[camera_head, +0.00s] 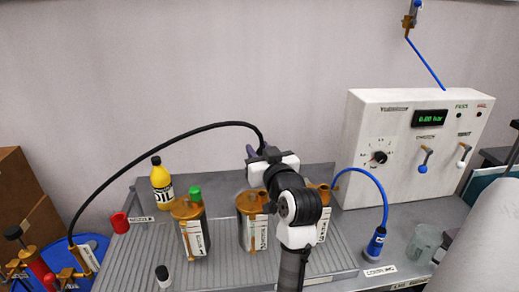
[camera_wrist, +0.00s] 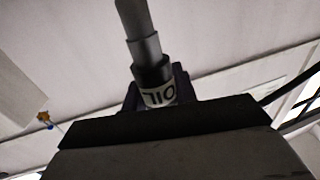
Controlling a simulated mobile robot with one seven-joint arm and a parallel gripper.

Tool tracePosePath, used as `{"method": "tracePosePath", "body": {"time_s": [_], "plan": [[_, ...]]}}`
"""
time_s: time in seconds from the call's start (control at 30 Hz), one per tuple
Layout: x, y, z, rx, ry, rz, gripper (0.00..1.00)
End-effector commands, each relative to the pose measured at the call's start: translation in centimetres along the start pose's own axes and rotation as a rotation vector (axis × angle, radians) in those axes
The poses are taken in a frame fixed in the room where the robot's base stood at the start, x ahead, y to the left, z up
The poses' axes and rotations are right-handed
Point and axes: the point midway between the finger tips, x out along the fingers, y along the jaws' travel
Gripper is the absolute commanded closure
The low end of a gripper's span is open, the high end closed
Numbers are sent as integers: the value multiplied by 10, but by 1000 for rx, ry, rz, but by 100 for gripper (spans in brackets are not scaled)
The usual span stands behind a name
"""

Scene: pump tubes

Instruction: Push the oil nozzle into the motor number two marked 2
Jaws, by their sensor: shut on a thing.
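The oil nozzle (camera_wrist: 148,50) is a grey stepped tube with a white band reading OIL. My gripper (camera_wrist: 158,97) is shut around it, and the nozzle points up in the wrist view. In the head view my gripper (camera_head: 254,152) is above and behind the canisters, at the end of a black hose (camera_head: 175,143). Three brown-topped motor canisters stand in a row: a left one (camera_head: 190,240), a middle one (camera_head: 246,228) and a right one (camera_head: 324,228), partly hidden by my arm. I cannot read which is marked 2.
A yellow bottle (camera_head: 161,187) and a red cap (camera_head: 119,222) stand at the left. A blue hose (camera_head: 376,184) arches from the right canister to a blue fitting (camera_head: 376,244). A white control box (camera_head: 400,150) stands behind, right, with a clear beaker (camera_head: 424,246) in front.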

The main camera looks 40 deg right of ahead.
Motion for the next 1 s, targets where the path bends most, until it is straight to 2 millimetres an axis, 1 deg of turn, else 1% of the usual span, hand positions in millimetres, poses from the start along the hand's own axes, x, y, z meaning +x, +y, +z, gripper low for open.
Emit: {"method": "tracePosePath", "body": {"time_s": [0.03,0.1,0.27,1.0], "plan": [[0,0,9,0,1,0,97],[0,0,15,0,1,0,97],[0,0,23,0,1,0,97],[0,0,24,0,2,-1,97]]}}
